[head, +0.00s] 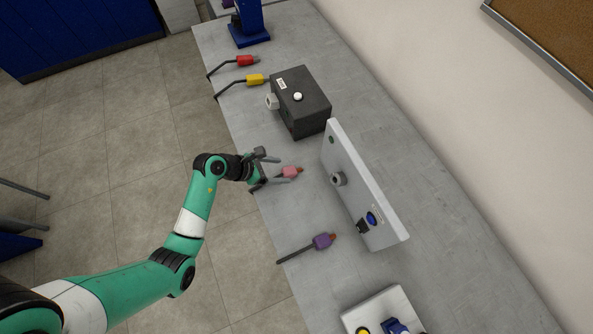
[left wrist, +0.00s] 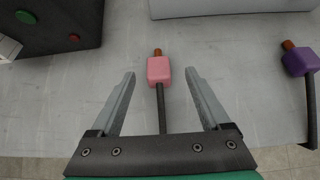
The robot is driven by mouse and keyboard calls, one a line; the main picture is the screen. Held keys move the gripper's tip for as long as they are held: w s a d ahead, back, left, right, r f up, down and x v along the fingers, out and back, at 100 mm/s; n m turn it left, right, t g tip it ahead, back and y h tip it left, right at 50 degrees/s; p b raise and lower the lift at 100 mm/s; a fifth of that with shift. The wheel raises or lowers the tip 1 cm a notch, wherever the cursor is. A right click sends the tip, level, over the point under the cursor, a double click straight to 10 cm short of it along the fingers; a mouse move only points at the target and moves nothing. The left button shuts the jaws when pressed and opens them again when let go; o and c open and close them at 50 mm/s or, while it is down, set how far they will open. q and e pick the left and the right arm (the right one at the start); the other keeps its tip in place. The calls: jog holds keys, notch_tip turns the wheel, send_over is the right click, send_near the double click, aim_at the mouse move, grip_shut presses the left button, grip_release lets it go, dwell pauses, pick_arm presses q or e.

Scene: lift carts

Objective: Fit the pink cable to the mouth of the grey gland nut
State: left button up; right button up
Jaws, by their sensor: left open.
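The pink cable (head: 290,172) lies on the grey bench top, its copper-coloured tip pointing toward the upright light panel. In the left wrist view the pink cable (left wrist: 159,71) lies between the two fingers, with a clear gap on both sides. My left gripper (head: 279,168) is open around it; it also shows in the left wrist view (left wrist: 160,78). A grey gland nut (head: 338,179) sticks out of the panel's face, just beyond the pink cable's tip. Another light grey fitting (head: 272,102) is on the dark box. My right gripper is in neither view.
A purple cable (head: 322,241) lies nearer the front, with yellow (head: 255,79) and red (head: 244,61) cables farther back. The dark box (head: 307,119) and light panel (head: 378,205) stand on the bench (head: 400,150). A white control box (head: 376,310) is at the bottom.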

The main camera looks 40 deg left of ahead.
aim_at(289, 170)
pick_arm(q)
jog(key=b+x, duration=0.2)
jog(key=x, duration=0.4)
jog(key=shift+s+a, duration=0.1)
jog(key=shift+a, duration=0.05)
grip_shut()
